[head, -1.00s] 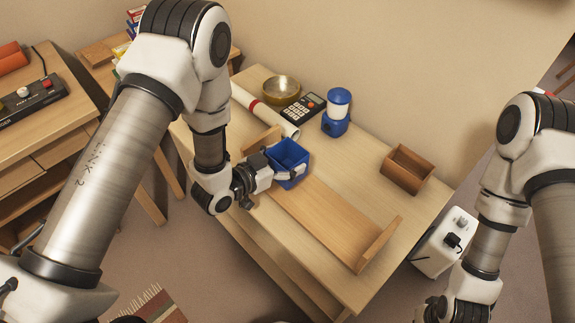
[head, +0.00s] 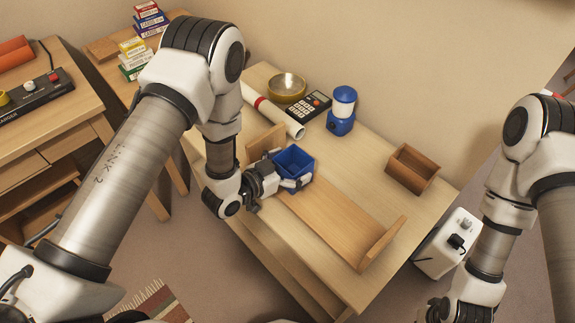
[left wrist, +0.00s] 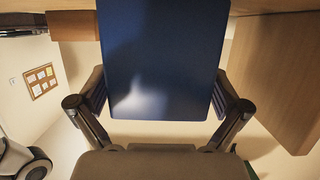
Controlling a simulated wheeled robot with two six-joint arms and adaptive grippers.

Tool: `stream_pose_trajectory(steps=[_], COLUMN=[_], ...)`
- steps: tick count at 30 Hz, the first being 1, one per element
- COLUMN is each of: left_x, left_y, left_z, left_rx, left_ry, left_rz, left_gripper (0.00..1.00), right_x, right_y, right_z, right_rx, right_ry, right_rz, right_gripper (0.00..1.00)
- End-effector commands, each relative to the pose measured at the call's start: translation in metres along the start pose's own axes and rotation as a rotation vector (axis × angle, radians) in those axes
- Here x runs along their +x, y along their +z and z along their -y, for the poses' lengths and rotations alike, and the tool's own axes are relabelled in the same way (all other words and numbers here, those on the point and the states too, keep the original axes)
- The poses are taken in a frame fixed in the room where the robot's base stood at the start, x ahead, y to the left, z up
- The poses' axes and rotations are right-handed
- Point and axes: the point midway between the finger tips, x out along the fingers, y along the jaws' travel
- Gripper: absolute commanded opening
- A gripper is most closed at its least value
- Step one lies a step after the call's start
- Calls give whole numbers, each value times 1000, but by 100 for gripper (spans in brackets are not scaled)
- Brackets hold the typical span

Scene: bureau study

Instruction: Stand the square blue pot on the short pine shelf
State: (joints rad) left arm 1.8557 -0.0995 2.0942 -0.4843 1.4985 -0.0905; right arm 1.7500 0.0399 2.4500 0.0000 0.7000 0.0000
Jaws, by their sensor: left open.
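The square blue pot (head: 294,165) is upright at the far left end of the short pine shelf (head: 340,222), beside its raised end board (head: 266,139). It appears to rest on the shelf board, though its base is partly hidden by my gripper. My left gripper (head: 291,183) is open, with its fingers on either side of the pot. In the left wrist view the pot's blue wall (left wrist: 165,60) fills the middle between the two fingers. My right gripper (head: 440,309) is only partly in view at the lower edge, away from the table.
On the table (head: 375,140) stand a brass bowl (head: 287,87), a calculator (head: 309,104), a rolled paper (head: 275,114), a blue lantern (head: 342,110) and an open wooden box (head: 411,169). The rest of the shelf board, toward its near end, is clear.

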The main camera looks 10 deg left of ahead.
Motion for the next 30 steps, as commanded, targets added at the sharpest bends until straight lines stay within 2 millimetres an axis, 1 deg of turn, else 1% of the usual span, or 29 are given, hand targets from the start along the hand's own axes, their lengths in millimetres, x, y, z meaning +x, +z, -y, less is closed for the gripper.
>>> stream_pose_trajectory(steps=[2,5,12,15,19,24,26,27,29,30], left_x=[-5,-21,-84,-105,-118,-121,-121,-122,-127,-136], left_y=[-1,-1,0,-1,-1,0,10,25,59,88], left_z=[1,1,2,1,0,0,-2,-3,-7,-10], left_rx=[-1,-3,-8,-7,-3,-1,-14,-33,-84,-134], left_ry=[-1,-3,-6,-5,-2,0,-2,-7,-25,-48], left_rz=[1,1,2,0,0,4,48,112,265,399], left_gripper=[100,100,100,100,100,100,100,100,100,100], right_x=[-1,0,0,0,-1,0,0,0,0,0], right_y=[0,0,0,0,0,0,0,0,0,0], right_z=[0,0,0,0,0,0,0,0,0,0], right_rx=[0,0,0,0,0,0,0,0,0,0], right_ry=[0,0,0,0,0,0,0,0,0,0], right_rz=[0,0,0,0,0,0,0,0,0,0], right_gripper=[0,0,0,0,0,0,0,0,0,0])
